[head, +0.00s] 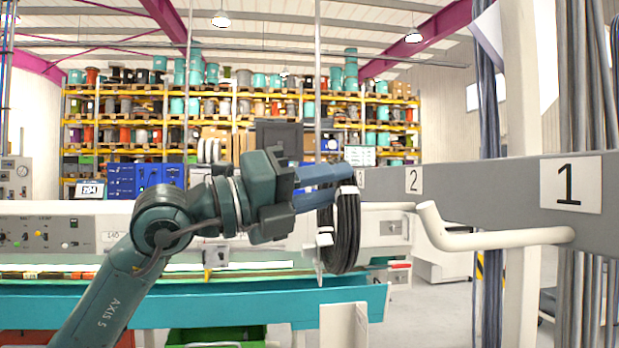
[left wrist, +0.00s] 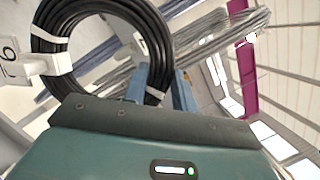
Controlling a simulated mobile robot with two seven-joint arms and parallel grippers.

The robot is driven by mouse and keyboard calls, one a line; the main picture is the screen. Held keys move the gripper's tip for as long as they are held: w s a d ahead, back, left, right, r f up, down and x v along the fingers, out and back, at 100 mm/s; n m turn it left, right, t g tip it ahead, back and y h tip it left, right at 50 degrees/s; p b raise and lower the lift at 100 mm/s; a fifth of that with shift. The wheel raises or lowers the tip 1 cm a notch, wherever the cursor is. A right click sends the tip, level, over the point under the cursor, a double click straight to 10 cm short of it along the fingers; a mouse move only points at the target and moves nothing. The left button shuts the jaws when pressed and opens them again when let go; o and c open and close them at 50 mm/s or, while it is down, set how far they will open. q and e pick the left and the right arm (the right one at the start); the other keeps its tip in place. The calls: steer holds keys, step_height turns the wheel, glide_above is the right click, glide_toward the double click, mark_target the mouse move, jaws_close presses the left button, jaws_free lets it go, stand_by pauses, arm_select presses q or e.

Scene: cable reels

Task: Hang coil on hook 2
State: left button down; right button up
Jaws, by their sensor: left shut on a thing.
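A black coil (head: 347,235) with white ties hangs upright, seen nearly edge-on in the head view. My left gripper (head: 348,188) has its blue fingers shut on the coil's upper rim. In the left wrist view the coil (left wrist: 42,35) shows as an open ring, and the blue fingers (left wrist: 160,88) pinch its lower edge in that picture. Hook 2 (head: 388,206) is a pale peg under the white "2" plate (head: 414,180) on the grey rail. It is to the right of the coil's top; a gap in depth cannot be told. My right gripper is out of view.
A large pale hook (head: 490,239) under the "1" plate (head: 571,185) juts left in the foreground, its tip turned up. The grey rail (head: 470,182) runs back to a "3" plate (head: 360,178). A teal-edged bench (head: 230,306) lies below the arm. Hanging cables (head: 486,120) stand at right.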

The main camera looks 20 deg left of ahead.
mark_target(358, 207)
arm_select(q)
steer(key=shift+w+d+r, duration=0.2)
steer(key=shift+w+d, duration=0.15)
steer(key=shift+d, duration=0.25)
steer(key=shift+p+x, duration=0.7)
steer(key=shift+x, duration=0.2)
steer(key=shift+d+f, duration=0.35)
steer(key=shift+d, duration=0.05)
steer(key=shift+f+b, duration=0.75)
steer(key=shift+b, duration=0.1)
steer(key=shift+f, duration=0.25)
steer(key=shift+w+f+b, duration=0.1)
steer(key=shift+f+b, duration=0.2)
steer(key=shift+b, duration=0.2)
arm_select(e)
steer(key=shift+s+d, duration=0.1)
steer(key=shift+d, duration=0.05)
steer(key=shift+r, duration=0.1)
